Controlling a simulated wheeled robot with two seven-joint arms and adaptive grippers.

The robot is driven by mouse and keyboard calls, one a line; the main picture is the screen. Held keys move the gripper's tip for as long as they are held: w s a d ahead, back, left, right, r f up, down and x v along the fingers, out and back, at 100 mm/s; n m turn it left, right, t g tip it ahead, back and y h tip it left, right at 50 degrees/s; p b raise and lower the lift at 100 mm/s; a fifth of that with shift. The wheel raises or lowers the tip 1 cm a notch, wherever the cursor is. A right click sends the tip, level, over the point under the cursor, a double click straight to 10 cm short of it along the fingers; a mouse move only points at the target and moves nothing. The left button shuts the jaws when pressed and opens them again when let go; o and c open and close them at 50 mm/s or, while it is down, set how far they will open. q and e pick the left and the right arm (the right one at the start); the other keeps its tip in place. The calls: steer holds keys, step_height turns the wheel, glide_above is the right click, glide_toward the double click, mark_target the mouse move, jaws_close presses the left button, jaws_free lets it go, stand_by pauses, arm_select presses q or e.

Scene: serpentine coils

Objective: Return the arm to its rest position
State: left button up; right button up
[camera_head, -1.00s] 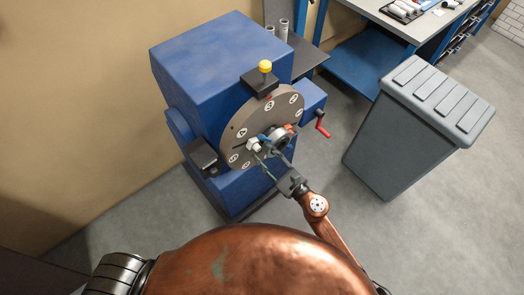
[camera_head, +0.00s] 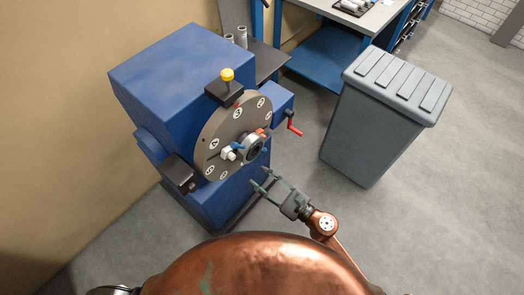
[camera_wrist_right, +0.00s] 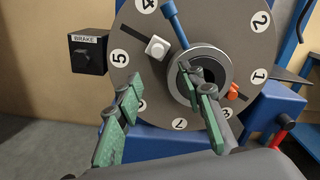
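My right gripper (camera_head: 262,178) is open and empty in the head view. It is in front of and below the grey numbered disc (camera_head: 232,137) of a blue machine (camera_head: 165,75), apart from it. In the right wrist view the two green-padded fingers (camera_wrist_right: 162,123) are spread, with the numbered disc (camera_wrist_right: 150,55) behind them. The right finger overlaps the disc's central ring (camera_wrist_right: 225,80) in that view. My left gripper is not in view.
A yellow-knobbed block (camera_head: 226,82) tops the disc, and a red crank (camera_head: 293,126) sticks out at the machine's right. A grey lidded bin (camera_head: 365,135) stands to the right. A workbench (camera_head: 375,18) is behind. Open floor lies right of my arm.

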steer(key=w+d+f+m+t+h, duration=0.1)
steer(key=w+d+f+m+h, duration=0.2)
steer(key=d+f+m, duration=0.55)
steer(key=w+d+f+m+t+h, duration=0.1)
steer(key=w+d+f+m+h, duration=0.4)
steer(key=f, duration=0.6)
steer(key=s+d+f+m+g+h, duration=0.1)
steer(key=s+d+f+m, duration=0.3)
steer(key=f, duration=0.3)
steer(key=s+d+f+m+g+h, duration=0.1)
steer(key=s+d+f+m, duration=0.1)
steer(key=d+f+m, duration=0.3)
steer(key=s+d+f+m+g+h, duration=0.1)
steer(key=s+d+f+m, duration=0.2)
steer(key=f+m, duration=0.35)
steer(key=s+d+f+m+g+h, duration=0.1)
steer(key=s+d+f+m+g, duration=0.1)
steer(key=s+d+f+m, duration=0.45)
steer(key=s+d+f+m+g+h, duration=0.2)
steer(key=s+f+m, duration=0.1)
steer(key=s+f, duration=0.7)
steer(key=s+d+f+m+g, duration=0.1)
steer(key=s+f+m, duration=0.3)
steer(key=s, duration=1)
steer(key=s+d+f+m+g, duration=0.1)
steer(key=s+f+m+g, duration=0.3)
steer(key=s, duration=1)
steer(key=f+m, duration=0.1)
steer(key=m, duration=0.2)
steer(key=shift+g, duration=0.3)
